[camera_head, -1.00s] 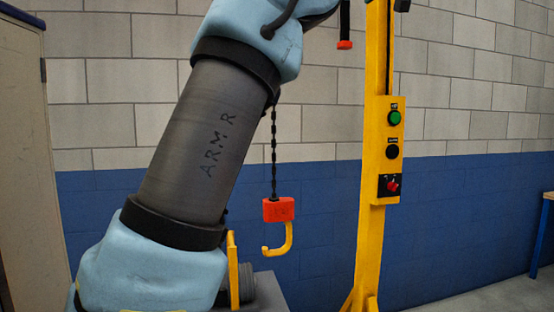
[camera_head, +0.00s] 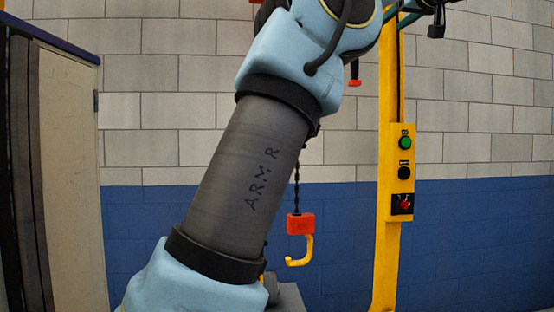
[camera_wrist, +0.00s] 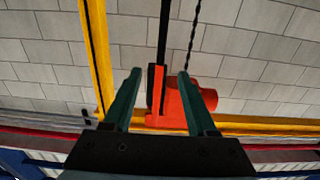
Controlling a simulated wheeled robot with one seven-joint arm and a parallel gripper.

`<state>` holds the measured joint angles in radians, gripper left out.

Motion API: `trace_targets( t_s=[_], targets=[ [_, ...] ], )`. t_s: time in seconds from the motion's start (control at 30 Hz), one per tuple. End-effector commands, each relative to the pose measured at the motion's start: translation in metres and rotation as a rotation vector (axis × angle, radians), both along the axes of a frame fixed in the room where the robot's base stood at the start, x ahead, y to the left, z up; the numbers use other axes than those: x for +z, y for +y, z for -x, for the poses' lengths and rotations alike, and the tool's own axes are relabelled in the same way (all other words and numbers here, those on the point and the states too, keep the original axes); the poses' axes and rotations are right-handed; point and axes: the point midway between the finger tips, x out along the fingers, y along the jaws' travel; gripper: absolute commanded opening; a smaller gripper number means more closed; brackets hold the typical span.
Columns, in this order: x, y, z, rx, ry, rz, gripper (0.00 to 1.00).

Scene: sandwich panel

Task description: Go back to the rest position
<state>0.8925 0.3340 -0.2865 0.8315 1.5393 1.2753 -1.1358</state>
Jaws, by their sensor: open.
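My gripper (camera_wrist: 157,73) shows in the wrist view with its two dark green fingers spread apart and nothing held between them. Beyond the fingers is a red hoist body (camera_wrist: 205,97), partly covered by the right finger. In the head view my arm rises from the lower left to the top edge. Some dark green and black parts (camera_head: 405,19) at the top right look like my gripper, but the fingertips are not clear there.
A yellow post (camera_head: 390,260) carries a control box with a green button (camera_head: 405,143), a black button and a red switch. A chain with a red block (camera_head: 300,223) and yellow hook hangs behind my arm. A beige cabinet (camera_head: 75,170) stands at left.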

Motion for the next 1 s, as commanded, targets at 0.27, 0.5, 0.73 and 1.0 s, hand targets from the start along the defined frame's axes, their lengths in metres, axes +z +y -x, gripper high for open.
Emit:
trace_targets(
  t_s=[0.27,0.5,0.73,1.0],
  targets=[
    [-0.030,-0.001,-0.016,-0.019,0.065,-0.082,0.57],
    [-0.078,0.004,-0.039,-0.047,0.168,-0.191,0.57],
    [-0.156,0.024,-0.066,-0.088,0.336,-0.326,0.57],
    [-0.315,0.101,-0.083,-0.165,0.692,-0.471,0.57]
  ],
)
